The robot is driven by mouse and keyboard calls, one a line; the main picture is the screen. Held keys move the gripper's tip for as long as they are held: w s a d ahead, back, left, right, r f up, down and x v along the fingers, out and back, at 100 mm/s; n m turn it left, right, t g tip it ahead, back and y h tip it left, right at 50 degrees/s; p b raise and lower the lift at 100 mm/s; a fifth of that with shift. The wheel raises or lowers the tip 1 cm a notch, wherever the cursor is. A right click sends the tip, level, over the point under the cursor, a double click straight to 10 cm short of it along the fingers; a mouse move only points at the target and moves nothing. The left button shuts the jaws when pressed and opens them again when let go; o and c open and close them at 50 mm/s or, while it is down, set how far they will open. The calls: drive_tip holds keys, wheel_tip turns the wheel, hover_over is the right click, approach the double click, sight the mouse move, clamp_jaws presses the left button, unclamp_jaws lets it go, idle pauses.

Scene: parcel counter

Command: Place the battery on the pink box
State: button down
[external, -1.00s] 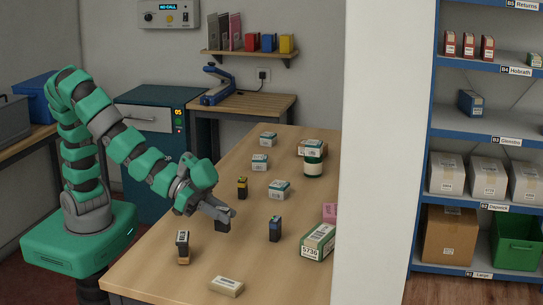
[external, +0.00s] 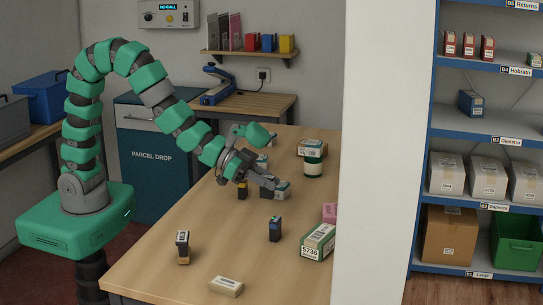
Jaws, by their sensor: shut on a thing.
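My gripper (external: 268,186) is over the middle of the table, shut on a small dark block (external: 266,192), mostly hidden by the fingers; I cannot tell for sure that it is the battery. The pink box (external: 330,212) is at the table's right side, partly hidden by the white pillar, to the right of and nearer than my gripper.
A white and green carton (external: 318,242) lies in front of the pink box. A dark green jar (external: 313,167) stands farther back. A pale box (external: 226,286) lies near the front edge. The table's left front is mostly clear.

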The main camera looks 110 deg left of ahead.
drive_tip(key=a+r+p, duration=0.1)
drive_tip(key=a, duration=0.3)
hover_over(333, 210)
drive_tip(key=shift+f, duration=2.6)
drive_tip(key=shift+r, duration=0.1)
drive_tip(key=c, duration=1.3)
unclamp_jaws()
